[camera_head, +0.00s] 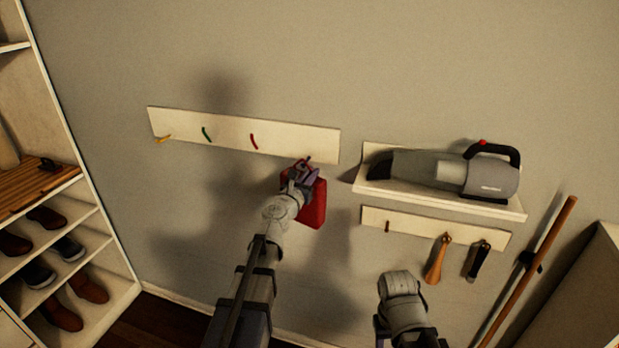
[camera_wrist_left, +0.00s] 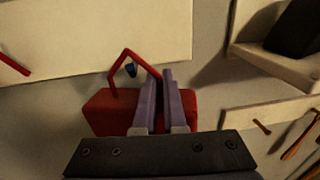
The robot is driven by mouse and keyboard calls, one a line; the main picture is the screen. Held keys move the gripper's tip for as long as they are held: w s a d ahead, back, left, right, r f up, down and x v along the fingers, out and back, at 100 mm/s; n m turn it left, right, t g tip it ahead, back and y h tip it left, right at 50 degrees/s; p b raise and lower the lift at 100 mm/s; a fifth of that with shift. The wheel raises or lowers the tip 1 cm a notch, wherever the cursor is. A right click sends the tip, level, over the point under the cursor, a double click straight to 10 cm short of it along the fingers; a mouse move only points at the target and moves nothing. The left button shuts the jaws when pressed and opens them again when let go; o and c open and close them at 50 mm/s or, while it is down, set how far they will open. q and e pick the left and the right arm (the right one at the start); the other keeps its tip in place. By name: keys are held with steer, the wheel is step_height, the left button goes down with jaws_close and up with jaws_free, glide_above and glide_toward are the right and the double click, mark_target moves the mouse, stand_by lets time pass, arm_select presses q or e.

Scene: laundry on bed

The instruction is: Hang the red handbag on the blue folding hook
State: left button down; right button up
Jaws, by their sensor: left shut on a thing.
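The red handbag (camera_head: 319,207) is held in front of the wall, just below the right end of the white hook board (camera_head: 225,131). My left gripper (camera_head: 303,173) is shut on the handbag's handle side. In the left wrist view, the fingers (camera_wrist_left: 164,98) pinch it, with the red body (camera_wrist_left: 107,112) behind and beside them. The angular red handle (camera_wrist_left: 122,57) sticks up to the left of the fingers. The blue folding hook (camera_wrist_left: 130,69) shows within the handle's outline; I cannot tell whether the handle is around it or in front of it. In the head view the gripper and bag hide that hook.
The board also bears yellow (camera_head: 163,139), green (camera_head: 207,134) and red (camera_head: 254,141) hooks. A shelf (camera_head: 440,199) with a handheld vacuum (camera_head: 450,173) and a lower rack (camera_head: 410,222) with brushes are to the right. A shoe cabinet (camera_head: 110,245) stands left. My right arm is low right.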

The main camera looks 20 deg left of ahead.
arm_select(q)
steer(key=shift+w, duration=0.85)
steer(key=shift+w+f+b, duration=0.6)
steer(key=shift+w+f, duration=0.05)
steer(key=shift+w, duration=0.05)
steer(key=c, duration=0.9)
jaws_free()
steer(key=shift+s, duration=0.15)
